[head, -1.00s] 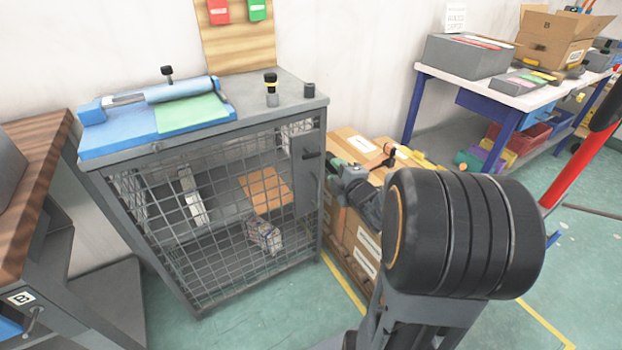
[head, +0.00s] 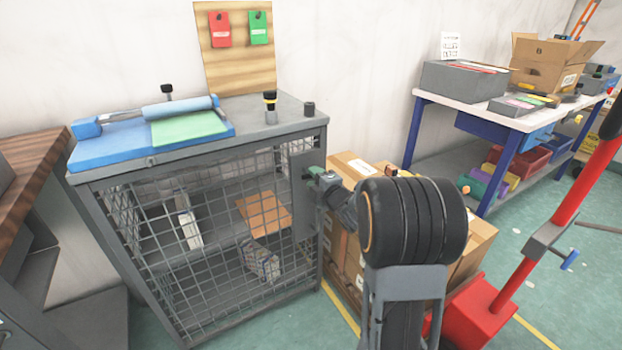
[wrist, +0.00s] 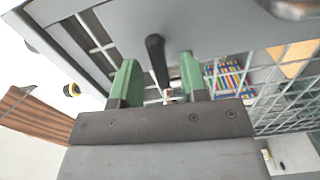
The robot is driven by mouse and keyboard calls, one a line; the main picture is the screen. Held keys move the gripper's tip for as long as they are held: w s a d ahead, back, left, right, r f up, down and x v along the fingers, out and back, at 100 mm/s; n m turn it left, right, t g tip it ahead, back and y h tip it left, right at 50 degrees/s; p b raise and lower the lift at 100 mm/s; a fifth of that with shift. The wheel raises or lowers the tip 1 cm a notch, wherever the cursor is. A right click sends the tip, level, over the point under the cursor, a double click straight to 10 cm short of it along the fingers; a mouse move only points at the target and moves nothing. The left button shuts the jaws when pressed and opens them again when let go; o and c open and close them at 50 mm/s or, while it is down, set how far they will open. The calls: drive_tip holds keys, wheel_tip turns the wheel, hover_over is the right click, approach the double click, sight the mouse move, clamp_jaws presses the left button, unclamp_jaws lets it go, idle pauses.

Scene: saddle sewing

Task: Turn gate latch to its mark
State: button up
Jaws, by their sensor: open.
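The gate latch is a dark lever (wrist: 155,58) on the grey plate (head: 303,207) at the right edge of the mesh gate (head: 200,235). My gripper (head: 312,173) is at that plate. In the wrist view its green fingers (wrist: 159,70) stand apart, one on each side of the lever. The lever lies in the gap, and I see space between it and both fingers. In the head view the gripper hides the latch. I cannot make out the mark in either view.
Cardboard boxes (head: 352,166) stand close to the right of the cage. A blue board with a roller (head: 178,108) and small knobs (head: 270,105) are on the cage top (head: 250,128). A red stand (head: 575,190) is at the right.

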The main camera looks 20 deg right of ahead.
drive_tip(key=shift+w+a, duration=0.1)
drive_tip(key=shift+w, duration=0.9)
clamp_jaws()
